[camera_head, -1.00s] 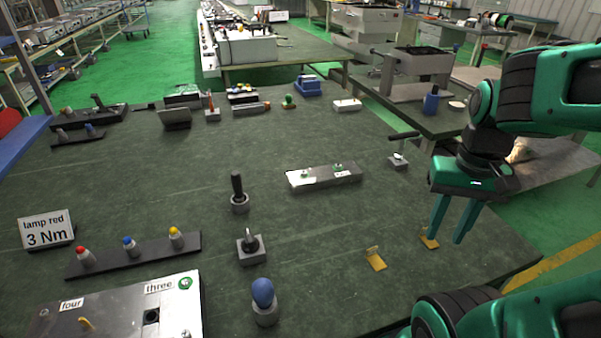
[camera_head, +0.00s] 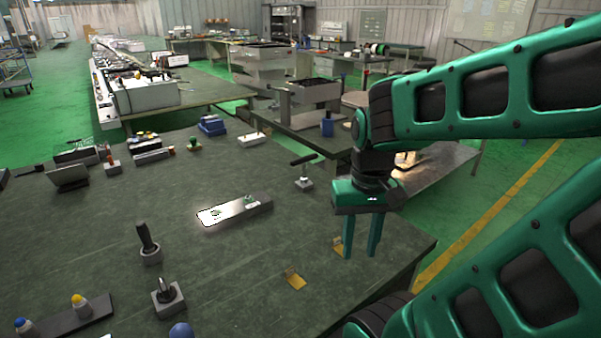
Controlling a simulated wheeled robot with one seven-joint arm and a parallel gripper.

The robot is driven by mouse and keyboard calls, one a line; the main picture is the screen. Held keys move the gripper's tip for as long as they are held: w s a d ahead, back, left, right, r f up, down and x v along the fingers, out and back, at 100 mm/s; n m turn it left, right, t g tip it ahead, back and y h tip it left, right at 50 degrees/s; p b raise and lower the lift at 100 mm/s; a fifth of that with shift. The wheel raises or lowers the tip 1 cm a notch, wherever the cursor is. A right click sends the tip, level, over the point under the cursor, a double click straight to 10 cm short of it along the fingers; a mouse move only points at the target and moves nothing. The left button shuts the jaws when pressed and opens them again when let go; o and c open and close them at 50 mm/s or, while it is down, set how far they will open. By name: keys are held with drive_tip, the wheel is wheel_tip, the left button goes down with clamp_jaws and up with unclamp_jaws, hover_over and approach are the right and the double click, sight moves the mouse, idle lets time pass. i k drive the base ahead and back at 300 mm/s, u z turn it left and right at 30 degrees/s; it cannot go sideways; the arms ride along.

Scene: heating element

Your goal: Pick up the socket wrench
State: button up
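A tool with a black T-shaped handle (camera_head: 303,160) stands upright in a small grey block (camera_head: 304,184) on the green table; it looks like the socket wrench, though its lower end is hard to make out. My gripper (camera_head: 361,250) hangs fingers down over the table's right side, to the right of this tool and lower in the picture. Its two green fingers are apart with nothing between them. A black-handled tool (camera_head: 146,238) and a short metal-topped tool (camera_head: 167,287) stand in other grey holders at the left.
A grey plate (camera_head: 234,209) with small green-marked parts lies mid-table. Yellow pieces (camera_head: 294,280) lie left of my gripper; another (camera_head: 337,245) is partly behind a finger. A blue container (camera_head: 327,127) stands on the table behind. The middle of the green table (camera_head: 225,260) has free room.

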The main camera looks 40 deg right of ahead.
sight(304, 170)
drive_tip(key=k, duration=0.4)
drive_tip(key=u, duration=2.15)
drive_tip(key=k, duration=1.2)
drive_tip(key=z, duration=2.05)
drive_tip(key=i, duration=0.35)
drive_tip(key=z, duration=0.2)
